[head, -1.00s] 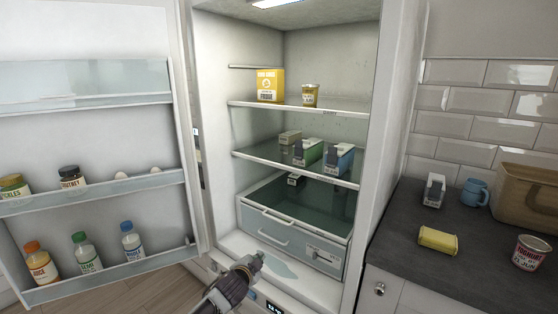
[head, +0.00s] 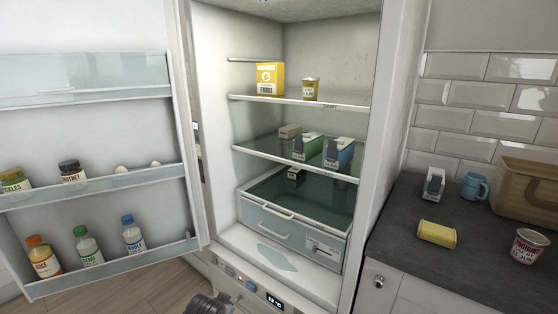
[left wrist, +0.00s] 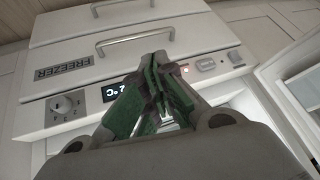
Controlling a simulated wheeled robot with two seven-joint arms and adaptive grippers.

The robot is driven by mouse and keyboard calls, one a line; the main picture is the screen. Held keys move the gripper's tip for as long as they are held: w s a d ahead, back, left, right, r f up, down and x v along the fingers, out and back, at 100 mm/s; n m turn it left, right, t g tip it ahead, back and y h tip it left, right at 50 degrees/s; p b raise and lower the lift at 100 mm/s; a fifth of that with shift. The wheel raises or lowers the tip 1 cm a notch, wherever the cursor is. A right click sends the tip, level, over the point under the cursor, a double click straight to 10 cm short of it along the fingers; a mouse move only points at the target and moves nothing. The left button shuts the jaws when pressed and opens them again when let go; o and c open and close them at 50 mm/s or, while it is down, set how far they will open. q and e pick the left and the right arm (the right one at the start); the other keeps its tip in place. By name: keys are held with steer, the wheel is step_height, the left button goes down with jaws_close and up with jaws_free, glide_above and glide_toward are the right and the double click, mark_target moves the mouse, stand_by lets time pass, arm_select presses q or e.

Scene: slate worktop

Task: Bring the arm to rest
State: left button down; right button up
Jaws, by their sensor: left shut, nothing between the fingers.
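My left gripper (left wrist: 158,88) shows in the left wrist view with its green-padded fingers together and nothing between them. It is in front of the fridge's control strip (left wrist: 215,65), with its display and buttons. In the head view only a dark part of my left arm shows at the bottom edge; the fingers are out of that picture. My right gripper is in neither view.
The fridge door (head: 95,130) stands open at the left, with bottles and jars on its racks. The crisper drawer (head: 290,228) is partly pulled out. A puddle (head: 277,256) lies on the fridge floor. The worktop (head: 465,255) at right holds a yellow packet (head: 436,234).

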arm_select(q)
steer(key=s+f+g, duration=0.2)
steer(key=s+f, duration=0.4)
steer(key=s, duration=0.3)
steer(key=s+a+f+n+g, duration=0.1)
steer(key=s+f, duration=0.5)
steer(key=s, duration=0.3)
steer(key=s+a+f+n+g+p, duration=0.1)
steer(key=s+f+g, duration=0.1)
steer(key=s+f, duration=0.5)
steer(key=s, duration=0.3)
steer(key=shift+g, duration=0.3)
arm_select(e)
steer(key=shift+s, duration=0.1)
arm_select(q)
steer(key=shift+s+f+p, duration=0.15)
steer(key=shift+f+p, duration=0.05)
steer(key=shift+p, duration=0.6)
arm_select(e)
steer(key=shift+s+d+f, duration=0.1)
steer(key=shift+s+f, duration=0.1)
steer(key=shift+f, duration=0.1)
